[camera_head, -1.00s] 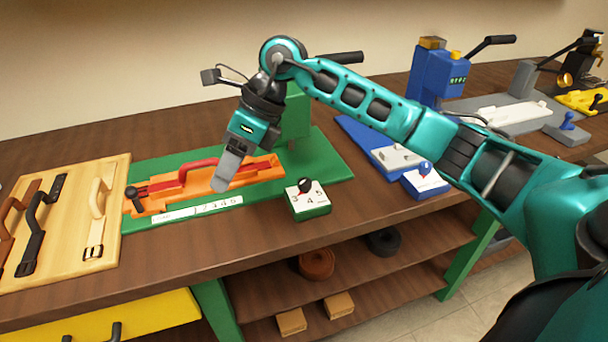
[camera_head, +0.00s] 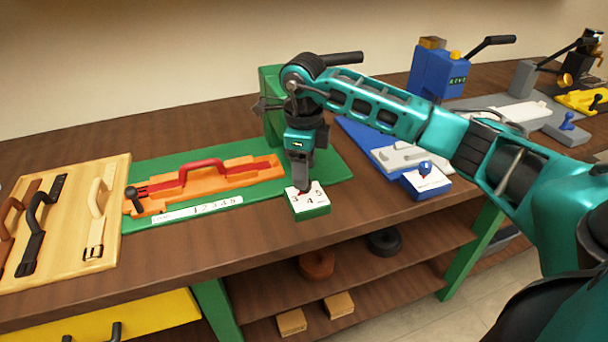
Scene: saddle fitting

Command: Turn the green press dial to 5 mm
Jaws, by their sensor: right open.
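The green press dial is a small box (camera_head: 311,210) with a green body and a white top marked with numbers, 3, 4 and 5 among them. It stands at the front edge of the green press base (camera_head: 335,172). My right gripper (camera_head: 303,186) points down right over the dial, with its fingertips at the knob. It is open. The fingers hide most of the knob, so its pointer cannot be read and contact cannot be told. My left gripper is not in view.
An orange fixture (camera_head: 240,177) with a red handle and a numbered white scale (camera_head: 197,209) lies left of the dial. A wooden board (camera_head: 70,225) with straps is at far left. A blue press (camera_head: 437,75) and blue dial box (camera_head: 425,180) stand to the right.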

